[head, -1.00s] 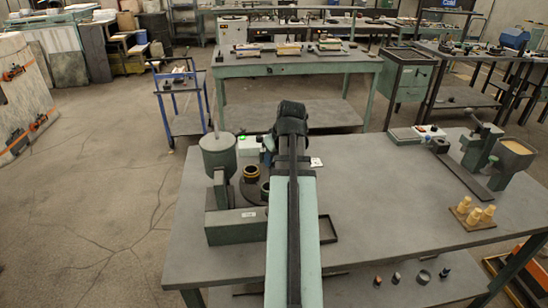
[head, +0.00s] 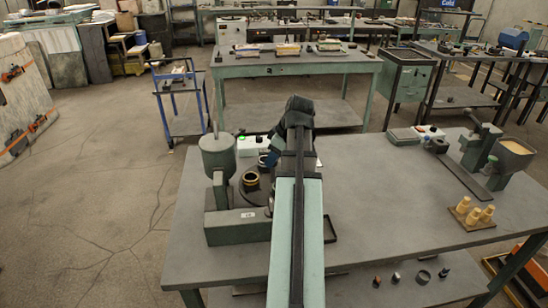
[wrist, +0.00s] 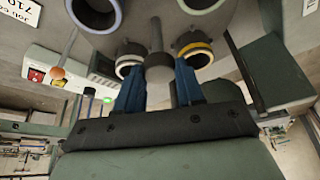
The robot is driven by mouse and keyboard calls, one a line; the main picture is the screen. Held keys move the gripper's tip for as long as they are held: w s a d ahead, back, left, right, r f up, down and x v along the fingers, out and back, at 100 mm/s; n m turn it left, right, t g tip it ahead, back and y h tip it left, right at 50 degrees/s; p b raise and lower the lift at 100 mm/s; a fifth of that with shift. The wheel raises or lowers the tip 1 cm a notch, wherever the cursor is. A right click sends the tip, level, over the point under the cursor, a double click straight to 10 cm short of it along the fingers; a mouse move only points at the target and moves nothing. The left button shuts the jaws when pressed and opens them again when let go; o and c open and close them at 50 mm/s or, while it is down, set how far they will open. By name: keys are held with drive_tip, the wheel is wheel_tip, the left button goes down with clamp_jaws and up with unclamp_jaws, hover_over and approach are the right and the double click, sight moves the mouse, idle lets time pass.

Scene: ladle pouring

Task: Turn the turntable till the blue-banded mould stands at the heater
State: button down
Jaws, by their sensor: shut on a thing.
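In the wrist view, the blue fingers of my gripper (wrist: 158,70) stand either side of a grey round-ended post (wrist: 156,38) on the turntable (wrist: 150,14), shut on it. Beside the post are a yellow-banded mould (wrist: 193,42) and a cream-banded mould (wrist: 130,62).
A green apparatus with a round pot (head: 218,155) stands left of the turntable; I cannot tell whether it is the heater. A white control box (head: 252,146) with a lit green lamp stands behind. A tray edge (head: 331,228) shows at right.

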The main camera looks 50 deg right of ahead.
drive_tip(key=shift+d+n+g+y, duration=0.15)
drive_tip(key=shift+n+y, duration=0.25)
drive_tip(key=shift+n, duration=0.8)
drive_tip(key=shift+d+n+g+y, duration=0.1)
drive_tip(key=shift+n+g+y, duration=0.25)
drive_tip(key=shift+n, duration=0.85)
drive_tip(key=shift+w+n+g+y, duration=0.15)
drive_tip(key=shift+n+g+y, duration=0.3)
drive_tip(key=shift+n, duration=1.85)
drive_tip(key=c, duration=0.7)
unclamp_jaws()
drive_tip(key=shift+y, duration=0.3)
drive_tip(key=shift+m, duration=0.3)
